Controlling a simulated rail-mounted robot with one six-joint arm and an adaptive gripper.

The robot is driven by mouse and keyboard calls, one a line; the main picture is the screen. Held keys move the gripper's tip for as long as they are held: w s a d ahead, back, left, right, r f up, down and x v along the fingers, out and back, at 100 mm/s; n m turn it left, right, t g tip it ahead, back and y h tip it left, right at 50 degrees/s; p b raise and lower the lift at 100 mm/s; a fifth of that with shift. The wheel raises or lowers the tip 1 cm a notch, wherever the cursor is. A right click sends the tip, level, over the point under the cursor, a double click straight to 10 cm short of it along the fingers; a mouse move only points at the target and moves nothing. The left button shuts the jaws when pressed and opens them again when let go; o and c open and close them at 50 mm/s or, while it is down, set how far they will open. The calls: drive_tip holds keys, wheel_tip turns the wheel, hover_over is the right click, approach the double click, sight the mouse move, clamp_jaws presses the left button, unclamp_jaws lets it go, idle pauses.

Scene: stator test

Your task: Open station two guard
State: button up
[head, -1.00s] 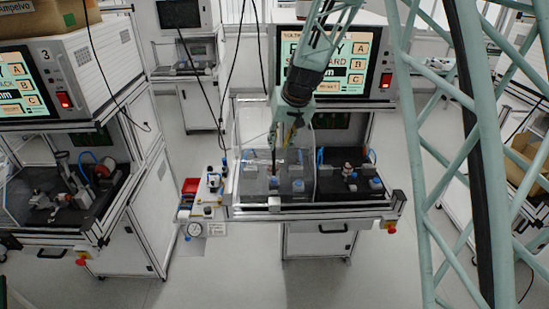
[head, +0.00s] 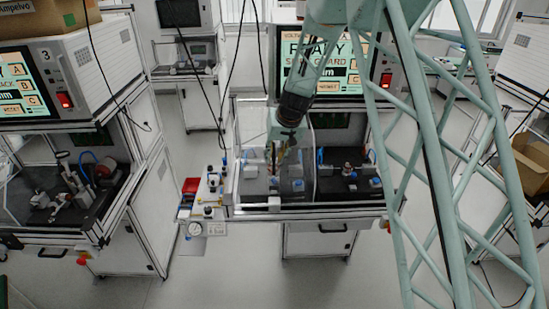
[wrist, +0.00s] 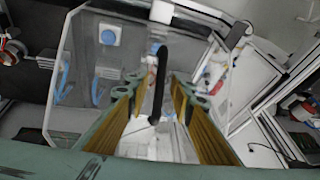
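The clear guard (head: 303,150) stands over the left part of the middle station's dark work deck. It also shows in the wrist view as a see-through panel (wrist: 84,75) with blue fittings behind it. My gripper (head: 276,158) points down at the guard, in front of the station's screen. In the wrist view, my gripper's (wrist: 158,88) two yellow-sided fingers are spread apart. A curved black handle (wrist: 161,60) lies between them in the picture. I see gaps on both sides of it, and I cannot tell its exact depth relative to the fingertips.
A lit screen (head: 345,62) with a red switch stands above the middle station. Another station (head: 75,190), with a box marked 3, stands at the left. A side shelf with a gauge (head: 194,229) adjoins the middle station. Cables hang nearby; the floor in front is clear.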

drive_tip(key=shift+w+a+f, duration=0.1)
drive_tip(key=shift+w+f, duration=0.05)
drive_tip(key=shift+f, duration=0.2)
clamp_jaws()
